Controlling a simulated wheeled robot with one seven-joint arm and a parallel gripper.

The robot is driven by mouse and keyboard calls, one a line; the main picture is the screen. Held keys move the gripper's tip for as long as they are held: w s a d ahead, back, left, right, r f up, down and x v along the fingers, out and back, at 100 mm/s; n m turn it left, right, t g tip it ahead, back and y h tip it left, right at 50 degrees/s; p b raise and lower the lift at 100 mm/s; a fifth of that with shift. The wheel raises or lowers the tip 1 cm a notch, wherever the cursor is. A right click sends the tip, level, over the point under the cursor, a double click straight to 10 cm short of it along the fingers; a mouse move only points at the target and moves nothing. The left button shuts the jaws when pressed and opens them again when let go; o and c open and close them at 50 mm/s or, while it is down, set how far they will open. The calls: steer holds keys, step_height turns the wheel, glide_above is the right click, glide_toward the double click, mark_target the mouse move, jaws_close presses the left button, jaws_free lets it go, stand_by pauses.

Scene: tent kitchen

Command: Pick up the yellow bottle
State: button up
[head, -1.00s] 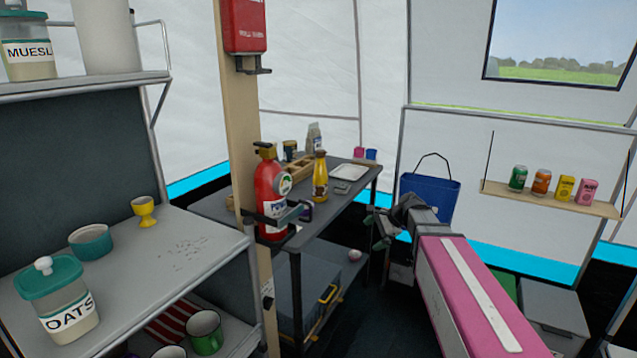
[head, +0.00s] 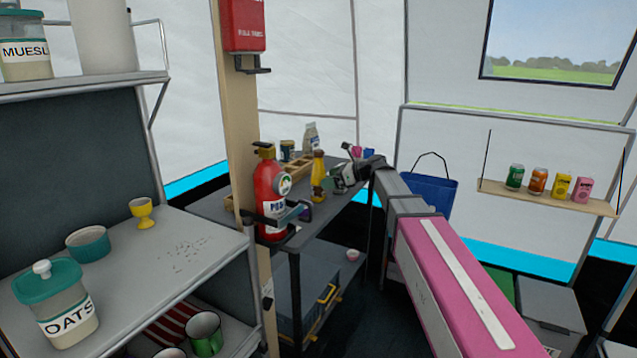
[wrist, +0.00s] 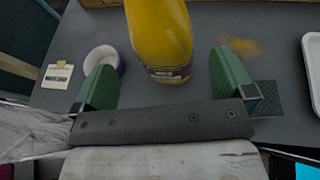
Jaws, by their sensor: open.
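The yellow bottle (head: 318,173) stands upright on the dark grey table (head: 222,207) behind the wooden post. In the wrist view the yellow bottle (wrist: 158,38) is ahead of the fingers, with a dark label low on its body. My gripper (wrist: 168,78) is open and empty, with a green finger on either side of the bottle's lower end. In the head view my gripper (head: 337,178) is just right of the bottle. Whether a finger touches the bottle cannot be told. The bottle's top is cut off in the wrist view.
A red fire extinguisher (head: 270,190) is fixed to the wooden post (head: 236,110), left of the bottle. A white and purple bowl (wrist: 101,58) is beside the left finger. A white tray (wrist: 313,60) lies to the right. A wooden box (head: 293,170) stands behind.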

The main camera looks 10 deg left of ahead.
mark_target(318, 180)
steer(key=shift+w+x, duration=0.1)
steer(key=shift+x, duration=1.3)
steer(key=shift+w+x, duration=0.15)
steer(key=shift+x, duration=1.25)
steer(key=shift+s+d, duration=0.1)
steer(key=shift+c, duration=0.3)
steer(key=c, duration=1.2)
steer(key=shift+r, duration=0.1)
